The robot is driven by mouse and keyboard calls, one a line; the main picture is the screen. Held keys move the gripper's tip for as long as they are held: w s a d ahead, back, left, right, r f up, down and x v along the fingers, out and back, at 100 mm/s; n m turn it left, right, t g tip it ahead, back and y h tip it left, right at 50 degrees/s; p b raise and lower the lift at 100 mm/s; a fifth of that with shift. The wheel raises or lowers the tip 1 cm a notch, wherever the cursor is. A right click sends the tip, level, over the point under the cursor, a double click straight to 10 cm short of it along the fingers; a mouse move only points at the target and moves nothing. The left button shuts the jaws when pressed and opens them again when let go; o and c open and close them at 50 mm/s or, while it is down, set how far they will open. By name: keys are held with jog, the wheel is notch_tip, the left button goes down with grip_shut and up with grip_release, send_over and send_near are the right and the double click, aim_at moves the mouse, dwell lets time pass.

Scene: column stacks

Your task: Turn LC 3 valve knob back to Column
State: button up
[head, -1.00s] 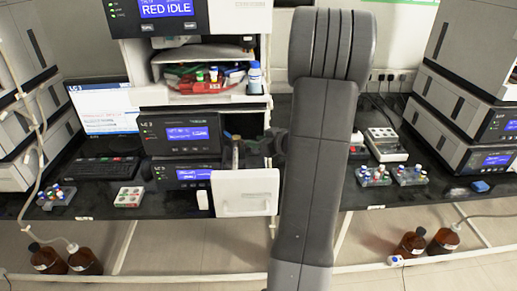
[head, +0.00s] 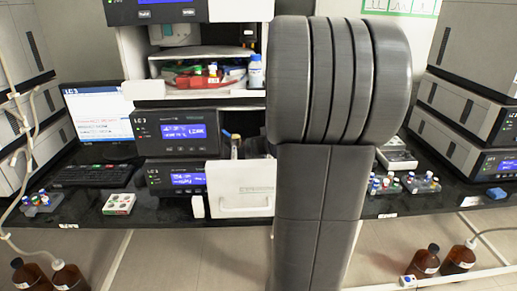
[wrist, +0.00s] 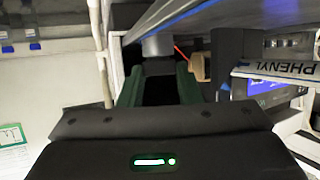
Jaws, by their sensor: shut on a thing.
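The LC 3 stack stands left of centre in the head view, its LC 3 module (head: 178,132) showing a lit blue display. My arm hides my gripper in that view. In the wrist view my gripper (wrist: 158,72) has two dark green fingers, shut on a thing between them. A grey round part, seemingly the valve knob (wrist: 157,46), shows at the fingertips. Its dark middle is hard to make out, so I cannot read which way it points. A label reading PHENYL (wrist: 288,68) is at the right.
A white open drawer (head: 241,190) juts out at the front of the LC 3 stack. A red tray of bottles (head: 200,78) sits on the shelf above. Vial racks (head: 405,183) stand on the bench at right. Brown bottles (head: 458,260) stand on the floor.

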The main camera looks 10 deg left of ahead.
jog(key=shift+d, duration=0.1)
jog(key=o, duration=1)
jog(key=shift+w+d, duration=0.1)
jog(key=shift+r, duration=0.1)
jog(key=b+v, duration=0.1)
jog(key=v, duration=1.1)
